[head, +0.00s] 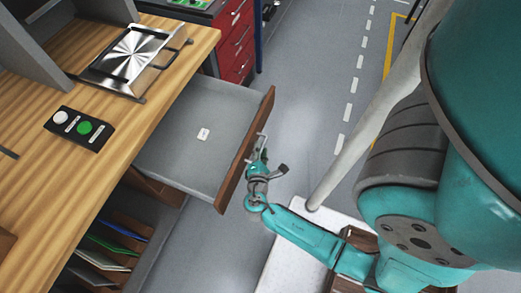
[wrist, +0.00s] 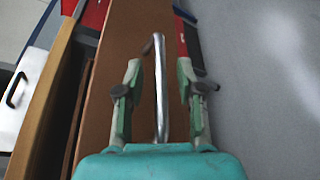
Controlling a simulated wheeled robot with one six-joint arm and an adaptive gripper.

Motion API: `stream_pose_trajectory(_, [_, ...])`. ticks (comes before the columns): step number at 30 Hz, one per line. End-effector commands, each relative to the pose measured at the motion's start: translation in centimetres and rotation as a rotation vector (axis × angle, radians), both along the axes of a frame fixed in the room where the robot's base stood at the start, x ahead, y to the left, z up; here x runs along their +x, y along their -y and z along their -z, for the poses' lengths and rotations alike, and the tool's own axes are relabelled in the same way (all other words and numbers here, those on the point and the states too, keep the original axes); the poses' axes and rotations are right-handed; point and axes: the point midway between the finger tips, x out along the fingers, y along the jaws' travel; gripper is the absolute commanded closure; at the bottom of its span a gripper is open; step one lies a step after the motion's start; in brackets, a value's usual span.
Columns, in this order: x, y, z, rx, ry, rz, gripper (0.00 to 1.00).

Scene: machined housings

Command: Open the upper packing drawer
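The upper packing drawer (head: 185,135) stands pulled out from under the wooden bench in the head view. Its tray is grey inside and holds only a small white label. Its brown front panel (head: 247,147) also shows in the wrist view (wrist: 120,60). A silver bar handle (wrist: 161,90) sticks out from the panel. My gripper (wrist: 159,82) is open, with one finger on each side of the handle and visible gaps between. In the head view my gripper (head: 264,168) is right at the drawer front, partly covering the handle.
The wooden bench (head: 120,95) carries a metal plate fixture (head: 133,58) and a black box with white and green buttons (head: 78,128). Open shelves with folders (head: 112,245) are below. A red drawer cabinet (head: 235,40) stands behind. Grey floor is clear right of the drawer.

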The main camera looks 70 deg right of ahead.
Motion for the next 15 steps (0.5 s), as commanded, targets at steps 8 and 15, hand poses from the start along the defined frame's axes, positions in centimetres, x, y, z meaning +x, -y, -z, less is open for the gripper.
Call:
stream_pose_trajectory(8, [-0.2,-1.0,-0.2,0.0,0.001,-0.004,0.63])
stream_pose_trajectory(15, [-1.0,-3.2,-0.7,0.001,0.0,-0.005,0.63])
